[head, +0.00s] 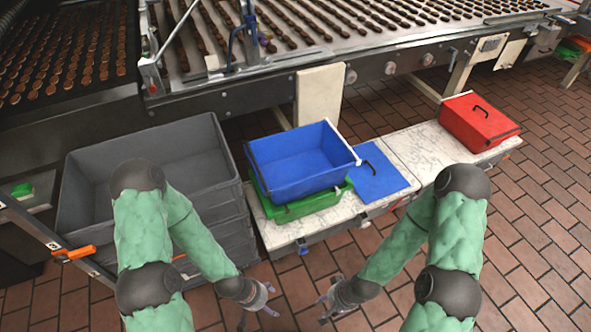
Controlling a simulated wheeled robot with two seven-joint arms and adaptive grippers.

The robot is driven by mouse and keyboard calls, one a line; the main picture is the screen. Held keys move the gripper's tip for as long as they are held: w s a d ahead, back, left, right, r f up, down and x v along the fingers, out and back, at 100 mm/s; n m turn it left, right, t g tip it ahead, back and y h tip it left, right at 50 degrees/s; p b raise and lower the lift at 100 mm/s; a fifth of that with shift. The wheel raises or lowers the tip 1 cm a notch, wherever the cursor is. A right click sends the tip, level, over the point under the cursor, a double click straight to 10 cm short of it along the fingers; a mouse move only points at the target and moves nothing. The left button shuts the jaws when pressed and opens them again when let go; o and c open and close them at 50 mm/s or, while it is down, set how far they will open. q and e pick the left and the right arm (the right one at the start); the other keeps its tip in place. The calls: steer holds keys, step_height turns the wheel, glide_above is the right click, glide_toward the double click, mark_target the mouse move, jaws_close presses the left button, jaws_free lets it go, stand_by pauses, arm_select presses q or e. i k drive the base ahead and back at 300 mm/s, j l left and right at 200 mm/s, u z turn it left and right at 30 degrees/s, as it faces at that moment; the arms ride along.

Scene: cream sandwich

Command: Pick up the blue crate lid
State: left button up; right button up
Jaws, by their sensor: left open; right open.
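The blue crate lid (378,180) is a flat blue panel with a small dark handle. It lies on the pale bench just right of the blue crate (300,162). The blue crate is open and empty and sits on a green crate (300,208). My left gripper (268,302) is open and empty, low in front of the bench. My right gripper (326,302) is open and empty, also in front of the bench and below the lid in the picture. Both grippers are apart from the lid. The crate hides part of the bench near the lid's left edge.
The pale bench (425,150) runs to the right and carries a red crate (479,121) with a dark handle at its far end. Large grey crates (150,160) are stacked at left. A conveyor with rows of biscuits (330,25) stands behind. Brick floor is clear at right.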

mark_target(377, 179)
steer(key=i+l, duration=0.25)
steer(key=i+l+u, duration=0.15)
steer(key=l, duration=0.25)
steer(key=i+l, duration=0.3)
steer(key=i+l+u, duration=0.1)
steer(key=l, duration=0.3)
steer(key=i+l+u, duration=0.1)
steer(key=i+l, duration=0.4)
steer(key=l, duration=0.25)
steer(key=i+l+u, duration=0.1)
steer(key=l, duration=0.3)
steer(key=i, duration=0.05)
